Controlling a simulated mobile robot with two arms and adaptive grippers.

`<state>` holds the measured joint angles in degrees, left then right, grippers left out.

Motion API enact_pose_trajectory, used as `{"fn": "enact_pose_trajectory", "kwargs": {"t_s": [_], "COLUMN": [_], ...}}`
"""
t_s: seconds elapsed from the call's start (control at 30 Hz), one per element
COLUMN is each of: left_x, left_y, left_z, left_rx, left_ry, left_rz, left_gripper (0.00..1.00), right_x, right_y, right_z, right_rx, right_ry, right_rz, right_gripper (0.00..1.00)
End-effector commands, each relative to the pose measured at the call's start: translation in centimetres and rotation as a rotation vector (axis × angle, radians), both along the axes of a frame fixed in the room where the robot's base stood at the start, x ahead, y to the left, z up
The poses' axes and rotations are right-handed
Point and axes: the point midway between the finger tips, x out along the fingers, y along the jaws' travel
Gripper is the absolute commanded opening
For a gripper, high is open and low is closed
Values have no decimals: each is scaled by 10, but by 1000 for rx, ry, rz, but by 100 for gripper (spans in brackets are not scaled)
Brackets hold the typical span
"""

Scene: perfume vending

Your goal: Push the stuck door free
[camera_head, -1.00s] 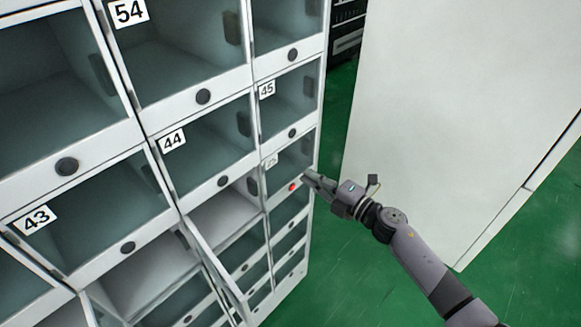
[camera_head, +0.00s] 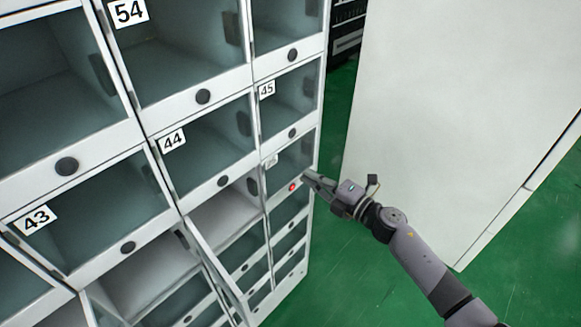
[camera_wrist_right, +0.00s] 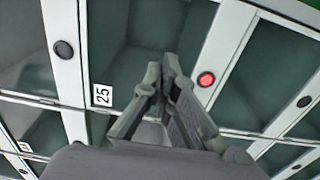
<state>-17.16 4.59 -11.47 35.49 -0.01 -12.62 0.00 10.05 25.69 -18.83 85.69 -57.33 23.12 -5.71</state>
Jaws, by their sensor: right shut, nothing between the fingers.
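The door (camera_head: 288,166) of the small compartment beside a lit red button (camera_head: 292,187) is in the right column of the locker, below the one marked 45. The door looks closed or nearly so; I cannot tell if a gap shows. My right gripper (camera_head: 307,177) is shut and empty, at the right edge of this compartment. In the wrist view its fingertips (camera_wrist_right: 170,62) are in front of the glass, left of the red button (camera_wrist_right: 206,79); contact is unclear. My left gripper is out of view.
Other glass-fronted compartments with black buttons surround it. A door (camera_head: 216,262) stands open in the column to the left, below compartment 44. A large white cabinet (camera_head: 440,110) stands to the right. Green floor (camera_head: 340,270) is free between them.

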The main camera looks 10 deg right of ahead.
Motion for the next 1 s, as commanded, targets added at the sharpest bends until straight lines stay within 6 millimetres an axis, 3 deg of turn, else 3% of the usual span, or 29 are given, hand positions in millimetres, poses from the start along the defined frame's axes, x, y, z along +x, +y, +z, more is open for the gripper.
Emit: {"fn": "enact_pose_trajectory", "kwargs": {"t_s": [1.0], "left_x": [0], "left_y": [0], "left_z": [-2], "left_rx": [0], "left_ry": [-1], "left_rz": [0], "left_gripper": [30], "right_x": [20], "right_y": [16], "right_z": [0], "right_rx": [1], "right_ry": [-1], "right_rz": [0], "right_gripper": [0]}}
